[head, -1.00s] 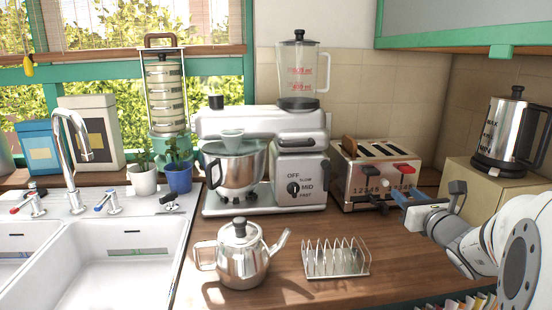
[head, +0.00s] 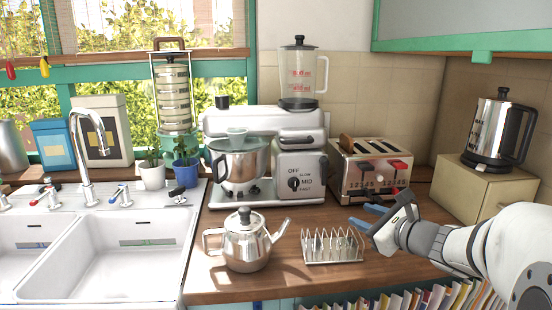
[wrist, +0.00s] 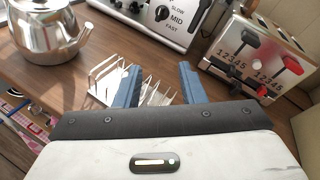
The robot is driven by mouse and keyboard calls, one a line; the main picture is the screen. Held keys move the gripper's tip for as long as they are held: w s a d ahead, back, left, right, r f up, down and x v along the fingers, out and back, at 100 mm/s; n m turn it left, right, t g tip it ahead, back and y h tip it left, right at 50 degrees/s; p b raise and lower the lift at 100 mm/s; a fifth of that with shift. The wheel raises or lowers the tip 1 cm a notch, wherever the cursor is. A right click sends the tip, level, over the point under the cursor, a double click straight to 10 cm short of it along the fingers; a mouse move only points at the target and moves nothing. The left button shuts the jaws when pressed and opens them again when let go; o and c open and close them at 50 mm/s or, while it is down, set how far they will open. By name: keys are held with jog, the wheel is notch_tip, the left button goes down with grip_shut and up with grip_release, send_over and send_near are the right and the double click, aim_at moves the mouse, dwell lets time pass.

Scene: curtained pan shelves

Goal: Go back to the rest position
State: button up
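My gripper (head: 369,218) is held above the right part of the wooden counter, in front of the toaster (head: 362,184) and to the right of the wire toast rack (head: 333,247). In the wrist view its two blue fingers (wrist: 160,86) stand apart with nothing held between them. The toast rack (wrist: 104,76) shows behind and between the fingers there. The toaster (wrist: 240,62), with one red and one black lever visible, is at the upper right of the wrist view, apart from the fingers.
A steel teapot (head: 243,243) stands left of the rack. A stand mixer with blender (head: 299,178) is behind. A kettle (head: 500,130) stands on a box (head: 484,190) at the right, close to my arm. A sink (head: 90,258) is at left. Books line the space under the counter edge.

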jog(key=s+a+f+n+g+p, duration=0.2)
jog(key=s+a+f+n+g, duration=0.3)
jog(key=s+a+n+g, duration=0.6)
jog(key=s+d+f+n+h+p, duration=0.1)
jog(key=s+d+n+h, duration=0.2)
jog(key=s+n, duration=0.2)
jog(key=s+d+f+n+h+p, duration=0.1)
jog(key=s+d+n+h, duration=0.2)
jog(key=s+n, duration=0.3)
jog(key=n+h, duration=0.1)
jog(key=n, duration=0.3)
jog(key=shift+s+f, duration=0.3)
jog(key=shift+f, duration=0.1)
